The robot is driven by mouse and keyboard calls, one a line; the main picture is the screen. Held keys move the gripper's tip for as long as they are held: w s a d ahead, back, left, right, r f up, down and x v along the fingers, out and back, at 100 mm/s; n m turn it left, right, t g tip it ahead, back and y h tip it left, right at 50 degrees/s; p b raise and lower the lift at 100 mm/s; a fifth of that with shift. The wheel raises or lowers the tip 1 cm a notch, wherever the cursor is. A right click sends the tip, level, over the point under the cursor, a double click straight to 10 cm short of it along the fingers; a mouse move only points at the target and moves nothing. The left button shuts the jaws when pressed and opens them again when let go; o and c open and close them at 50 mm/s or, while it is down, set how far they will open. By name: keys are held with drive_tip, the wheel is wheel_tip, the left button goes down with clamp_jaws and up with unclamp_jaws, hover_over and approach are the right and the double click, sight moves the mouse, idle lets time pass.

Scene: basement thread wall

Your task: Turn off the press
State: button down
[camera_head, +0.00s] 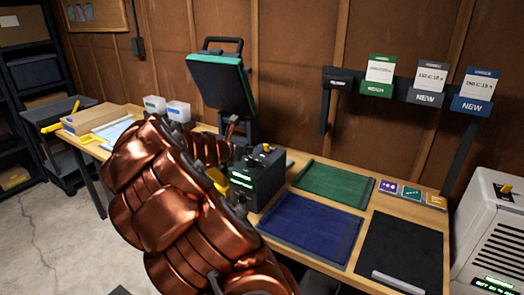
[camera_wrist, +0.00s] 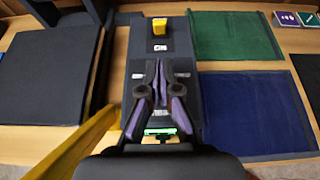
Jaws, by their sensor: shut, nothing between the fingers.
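The press stands on the workbench with its dark, green-edged upper plate (camera_head: 222,82) raised. Its black control box (camera_head: 258,180) has a lit green display and a yellow switch (camera_head: 267,148) on top. In the wrist view the yellow switch (camera_wrist: 159,27) sits near the far end of the box, above a small white label. My gripper (camera_wrist: 157,66) is shut and empty over the box, its fingertips pointing toward the switch and apart from it in the picture. The green display (camera_wrist: 160,131) shows partly behind the fingers. In the head view my copper arm hides much of the press's base.
A yellow bar (camera_wrist: 75,145) runs left of the gripper, beside a dark flat plate (camera_wrist: 40,75). Green cloth (camera_head: 334,185) and blue cloth (camera_head: 310,228) lie right of the box. A white machine (camera_head: 490,235) with its own yellow switch stands at far right.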

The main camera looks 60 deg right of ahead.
sight(265, 146)
drive_tip(key=shift+p+x, duration=0.6)
drive_tip(key=shift+x, duration=4.35)
drive_tip(key=shift+d+r+y+p, duration=0.1)
drive_tip(key=shift+r+y+p, duration=0.25)
drive_tip(key=shift+p, duration=0.9)
drive_tip(key=shift+d+r+y+p, duration=0.1)
drive_tip(key=shift+y+p, duration=0.25)
drive_tip(key=shift+p, duration=0.6)
drive_tip(key=shift+d+r+p, duration=0.1)
drive_tip(key=shift+d+p, duration=0.1)
drive_tip(key=shift+p, duration=0.6)
drive_tip(key=shift+d+r+p, duration=0.5)
drive_tip(key=shift+d+p, duration=0.35)
